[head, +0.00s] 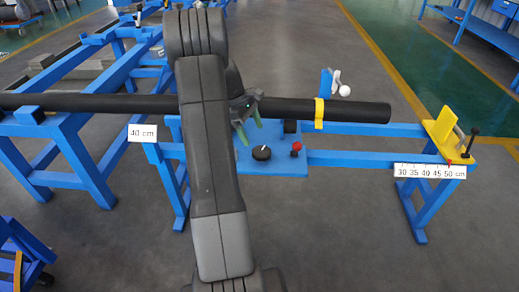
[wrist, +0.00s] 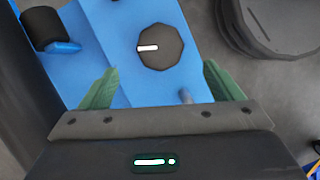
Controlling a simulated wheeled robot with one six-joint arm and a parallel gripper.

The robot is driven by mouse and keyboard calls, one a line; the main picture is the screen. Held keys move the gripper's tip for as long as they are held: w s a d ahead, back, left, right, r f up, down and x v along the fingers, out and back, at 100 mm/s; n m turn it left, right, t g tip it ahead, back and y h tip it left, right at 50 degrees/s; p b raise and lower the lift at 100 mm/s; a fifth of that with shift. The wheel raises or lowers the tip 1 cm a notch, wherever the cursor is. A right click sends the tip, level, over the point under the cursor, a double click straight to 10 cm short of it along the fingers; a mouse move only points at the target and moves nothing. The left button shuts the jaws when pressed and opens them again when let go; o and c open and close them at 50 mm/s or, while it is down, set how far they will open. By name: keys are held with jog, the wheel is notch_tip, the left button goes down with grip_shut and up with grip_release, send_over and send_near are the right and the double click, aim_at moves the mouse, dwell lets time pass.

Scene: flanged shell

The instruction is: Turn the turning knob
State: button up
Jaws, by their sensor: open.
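The turning knob (head: 262,153) is a dark round dial with a white mark, set on the blue panel (head: 285,168) of the frame. In the wrist view the knob (wrist: 160,46) is many-sided, and its white line points left. My gripper (head: 247,133) is above and to the left of the knob in the head view. Its green fingers (wrist: 165,90) are spread apart and empty, and the knob shows beyond them, between their lines. The fingers do not appear to touch the knob.
A red button (head: 296,147) stands right of the knob. A long black pipe (head: 330,110) with a yellow band (head: 319,113) runs behind the panel. A yellow end stop (head: 447,128) and a ruler strip (head: 430,171) are at the right. Grey floor lies in front.

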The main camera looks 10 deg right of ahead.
aim_at(261, 150)
jog(key=b+x, duration=0.1)
jog(key=x, duration=0.7)
jog(key=shift+f, duration=0.2)
jog(key=c, duration=1)
